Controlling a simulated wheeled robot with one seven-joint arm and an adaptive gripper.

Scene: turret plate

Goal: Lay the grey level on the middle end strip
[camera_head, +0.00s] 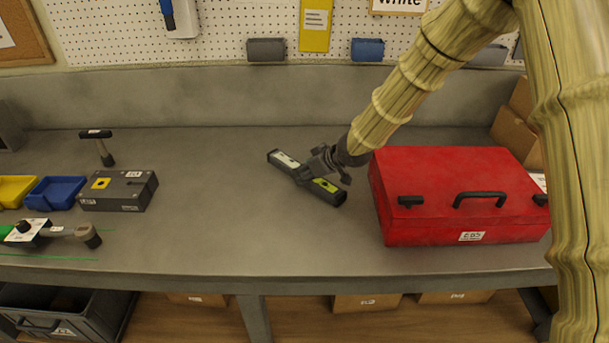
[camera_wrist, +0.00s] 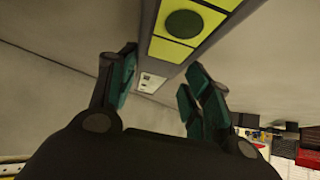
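The grey level (camera_head: 330,193) is a long dark bar with yellow-green and pale panels on top. It sits slantwise over the middle of the bench, left of the red case. In the wrist view the level (camera_wrist: 203,20) runs between my fingers, with a round dark spot on a yellow-green panel. My gripper (camera_head: 318,170) is at the level's middle; in the wrist view my gripper's fingers (camera_wrist: 160,62) lie along both its sides and appear closed on it. I cannot tell whether the level touches the bench. I cannot make out the middle end strip for certain.
The red case (camera_head: 450,180) stands close on the right. On the left are a grey box (camera_head: 120,198), an upright black-handled tool (camera_head: 103,150), blue (camera_head: 54,193) and yellow (camera_head: 14,190) bins, a lying tool (camera_head: 60,232) and green bench lines (camera_head: 60,257). Bench between is clear.

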